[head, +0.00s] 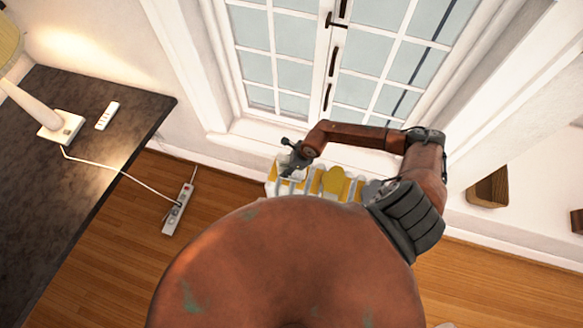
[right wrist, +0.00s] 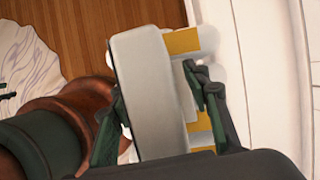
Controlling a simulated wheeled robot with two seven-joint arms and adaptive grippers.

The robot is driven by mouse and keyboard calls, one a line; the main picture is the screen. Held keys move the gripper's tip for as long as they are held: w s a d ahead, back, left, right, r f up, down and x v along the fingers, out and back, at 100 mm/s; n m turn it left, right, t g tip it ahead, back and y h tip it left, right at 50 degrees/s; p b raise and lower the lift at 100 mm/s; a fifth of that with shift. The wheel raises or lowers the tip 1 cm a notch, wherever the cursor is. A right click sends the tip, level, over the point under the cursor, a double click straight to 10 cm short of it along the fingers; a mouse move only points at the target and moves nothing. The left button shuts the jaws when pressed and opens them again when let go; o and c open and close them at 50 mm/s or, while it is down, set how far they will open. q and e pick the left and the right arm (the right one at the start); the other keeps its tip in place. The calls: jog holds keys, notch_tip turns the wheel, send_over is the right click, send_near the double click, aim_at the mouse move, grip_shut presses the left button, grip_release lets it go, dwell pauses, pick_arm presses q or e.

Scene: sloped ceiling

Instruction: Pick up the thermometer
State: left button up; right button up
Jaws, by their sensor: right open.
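No object in view can be named as the thermometer for certain. My right gripper (head: 292,160) is open over a white and yellow slatted piece below the window. In the right wrist view its fingers (right wrist: 155,75) stand on both sides of a pale grey, long, flat-faced block (right wrist: 150,90). I cannot tell whether this block is the thermometer or whether the fingers touch it. Its lower end is hidden by the gripper body. In the head view the gripper covers most of that spot. My left gripper is not in view.
The white and yellow slatted piece (head: 333,181) stands close to the window (head: 330,60) and wall. A dark table (head: 60,130) at left holds a lamp (head: 60,128) and a small white device (head: 107,115). A power strip (head: 178,210) lies on the wooden floor.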

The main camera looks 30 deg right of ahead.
jog(key=shift+f, duration=0.25)
dwell(0.4)
jog(key=shift+c, duration=0.5)
grip_shut()
